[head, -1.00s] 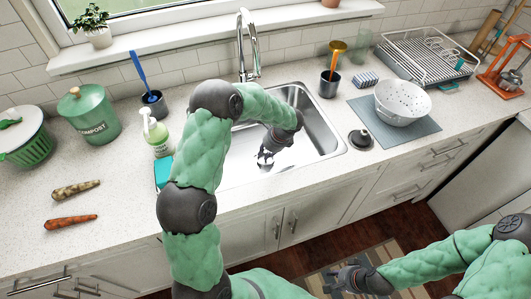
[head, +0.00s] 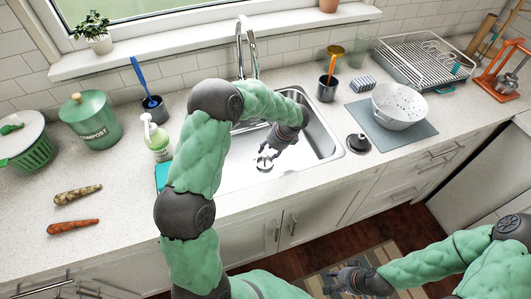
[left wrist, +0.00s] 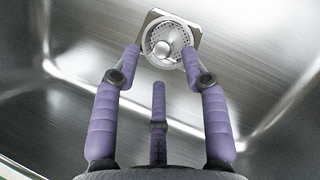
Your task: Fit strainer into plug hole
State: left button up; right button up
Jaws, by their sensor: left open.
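My left gripper (head: 266,157) is over the sink (head: 238,172), fingers pointing down into the basin. In the left wrist view its purple fingers (left wrist: 162,70) are spread open. A round perforated metal strainer (left wrist: 180,38) with a central knob lies ahead of the fingertips, over a squarish drain plate (left wrist: 196,31). The fingers do not grip it. It looks roughly centred on the plate; I cannot tell whether it is fully seated. My right gripper (head: 345,280) is low at the front, away from the counter; its jaws are too small to judge.
A tap (head: 246,50) stands behind the sink. A dark round stopper-like item (head: 358,143) sits right of the basin, near a white colander (head: 400,104). A soap bottle (head: 156,140) and a cup (head: 327,90) flank the sink.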

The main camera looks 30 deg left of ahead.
pick_arm(q)
jog(key=p+v, duration=0.1)
jog(key=v, duration=0.6)
jog(key=shift+p, duration=0.4)
jog(key=shift+r, duration=0.15)
